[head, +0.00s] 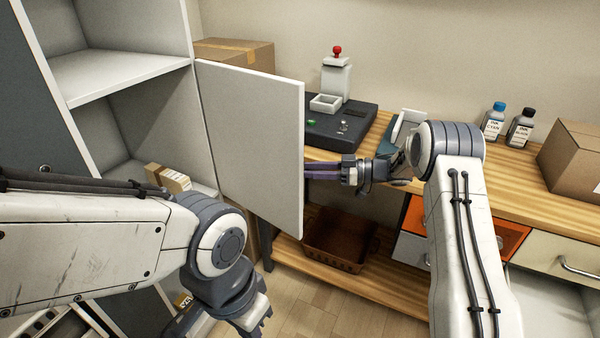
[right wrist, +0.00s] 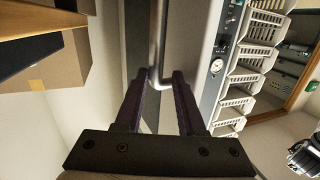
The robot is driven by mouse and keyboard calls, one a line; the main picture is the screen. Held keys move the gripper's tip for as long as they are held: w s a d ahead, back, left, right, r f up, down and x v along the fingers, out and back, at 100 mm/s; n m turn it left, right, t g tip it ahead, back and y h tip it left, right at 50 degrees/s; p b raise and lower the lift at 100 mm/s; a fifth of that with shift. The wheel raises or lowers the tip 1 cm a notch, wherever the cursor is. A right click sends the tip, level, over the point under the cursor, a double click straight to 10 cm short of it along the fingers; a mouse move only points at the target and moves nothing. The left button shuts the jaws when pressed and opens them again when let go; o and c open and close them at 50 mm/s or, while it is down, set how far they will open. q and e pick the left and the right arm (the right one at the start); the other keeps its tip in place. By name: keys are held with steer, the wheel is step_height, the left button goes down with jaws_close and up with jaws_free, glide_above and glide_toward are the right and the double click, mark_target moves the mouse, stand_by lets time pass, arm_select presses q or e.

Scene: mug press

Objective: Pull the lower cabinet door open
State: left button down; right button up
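The white cabinet door (head: 255,135) stands swung wide open from the pale cabinet (head: 120,72), with its inner face toward me in the head view. In the right wrist view, a silver bar handle (right wrist: 158,35) runs between the purple fingers of my right gripper (right wrist: 161,73), near the handle's bent end. In the head view my right gripper (head: 318,172) is by the door's free edge, its fingertips partly hidden by the door.
A small box (head: 167,178) sits inside the cabinet. A wooden workbench (head: 500,190) to the right carries a dark press-like machine (head: 335,127), two ink bottles and a cardboard box (head: 572,160). A brown crate (head: 338,240) is on the lower shelf. Floor shows in front.

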steer(key=s+d+r+n+y, duration=0.1)
steer(key=s+d+r, duration=0.5)
steer(key=d+r, duration=0.1)
steer(key=shift+r, duration=0.7)
steer(key=shift+c, duration=0.3)
